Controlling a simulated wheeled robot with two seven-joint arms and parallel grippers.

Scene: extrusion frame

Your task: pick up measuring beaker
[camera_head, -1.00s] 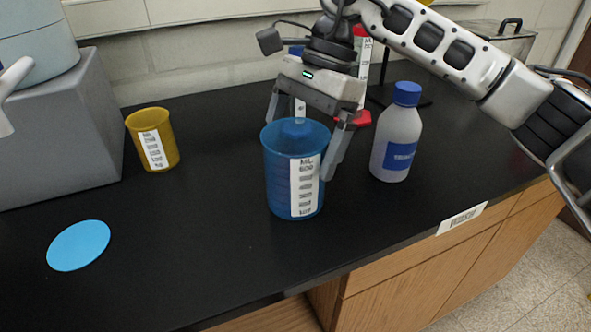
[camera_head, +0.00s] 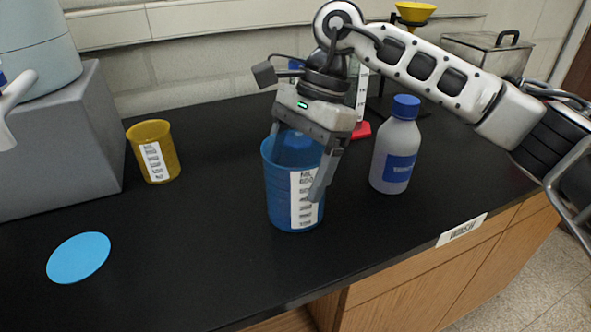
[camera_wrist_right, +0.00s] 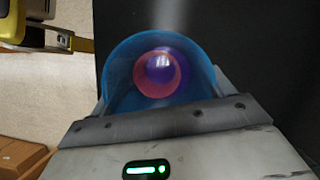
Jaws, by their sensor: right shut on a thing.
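The large blue measuring beaker (camera_head: 280,197), with a white ML scale label, stands upright on the black bench in the head view. My right gripper (camera_head: 297,178) is over it from above and shut on it. One finger lies against the label side; the other is partly hidden at the far left of the rim. In the right wrist view I look down into the blue beaker (camera_wrist_right: 125,75) between the fingers, with a pinkish ring and a purple round patch inside. A smaller yellow beaker (camera_head: 171,150) stands apart at left. My left gripper is not in view.
A white bottle with a blue cap (camera_head: 397,150) stands close right of the blue beaker. A grey block (camera_head: 60,140) is at left, a flat blue disc (camera_head: 78,257) at front left. A red-based cylinder (camera_head: 361,130) stands behind. The bench is clear between the two beakers.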

